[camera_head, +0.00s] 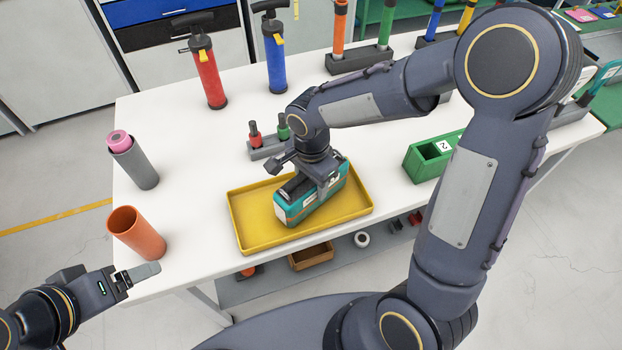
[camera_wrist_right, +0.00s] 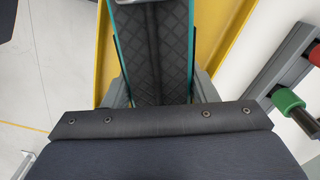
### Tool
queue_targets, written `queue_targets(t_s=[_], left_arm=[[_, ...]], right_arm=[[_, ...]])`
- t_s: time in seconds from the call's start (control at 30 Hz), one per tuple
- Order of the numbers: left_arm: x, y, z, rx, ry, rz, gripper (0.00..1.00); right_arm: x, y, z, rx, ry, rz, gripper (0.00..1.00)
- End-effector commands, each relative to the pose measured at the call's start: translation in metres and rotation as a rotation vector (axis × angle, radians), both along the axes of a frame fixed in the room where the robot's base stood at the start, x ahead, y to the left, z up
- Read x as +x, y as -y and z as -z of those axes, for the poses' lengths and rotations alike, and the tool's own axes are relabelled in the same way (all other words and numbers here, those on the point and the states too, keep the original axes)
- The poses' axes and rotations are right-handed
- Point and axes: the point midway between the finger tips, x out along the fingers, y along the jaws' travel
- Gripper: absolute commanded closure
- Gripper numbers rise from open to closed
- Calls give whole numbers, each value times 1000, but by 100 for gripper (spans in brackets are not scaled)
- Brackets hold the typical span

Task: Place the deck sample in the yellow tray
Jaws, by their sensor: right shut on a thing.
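The deck sample (camera_head: 296,207) is a teal block with a dark, quilted top. It is in or just over the yellow tray (camera_head: 252,231); I cannot tell whether it touches the tray floor. My right gripper (camera_head: 325,190) is shut on it from above. In the right wrist view the quilted top of the deck sample (camera_wrist_right: 155,50) lies between the fingers, with the yellow tray (camera_wrist_right: 103,50) around it. My left gripper (camera_head: 145,272) is at the lower left, away from the tray. Its fingertips look close together, and I cannot tell whether they are shut.
An orange cup (camera_head: 136,233) and a grey tube with a pink roll (camera_head: 134,162) stand left of the tray. Red (camera_head: 206,75) and blue (camera_head: 274,55) pumps stand behind. A green box (camera_head: 424,165) stands at right. White table (camera_head: 190,215) shows between the cups and tray.

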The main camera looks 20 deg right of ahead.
Motion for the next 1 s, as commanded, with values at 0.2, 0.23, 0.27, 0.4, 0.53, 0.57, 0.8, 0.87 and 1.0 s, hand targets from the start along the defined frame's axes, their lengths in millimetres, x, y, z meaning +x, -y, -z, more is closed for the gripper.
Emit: queue_targets(t_s=[0.2, 0.23, 0.27, 0.4, 0.53, 0.57, 0.8, 0.87, 1.0], left_arm=[[0, 0, 3, 0, 0, 0, 22], [0, 0, 4, 0, 0, 0, 22], [0, 0, 5, 0, 0, 0, 22], [0, 0, 3, 0, 0, 0, 22], [0, 0, 3, 0, 0, 0, 22], [0, 0, 3, 0, 0, 0, 22], [0, 0, -2, 0, 0, 0, 22], [0, 0, -1, 0, 0, 0, 22], [0, 0, -1, 0, 0, 0, 22]], right_arm=[[0, 0, 2, 0, 1, 0, 74], [0, 0, 3, 0, 1, 0, 74], [0, 0, 4, 0, 1, 0, 74], [0, 0, 2, 0, 0, 0, 32], [0, 0, 2, 0, 0, 0, 26], [0, 0, 2, 0, 0, 0, 26], [0, 0, -3, 0, 0, 0, 26], [1, 0, -7, 1, 4, 1, 26], [1, 0, -33, 2, 7, 1, 26]])
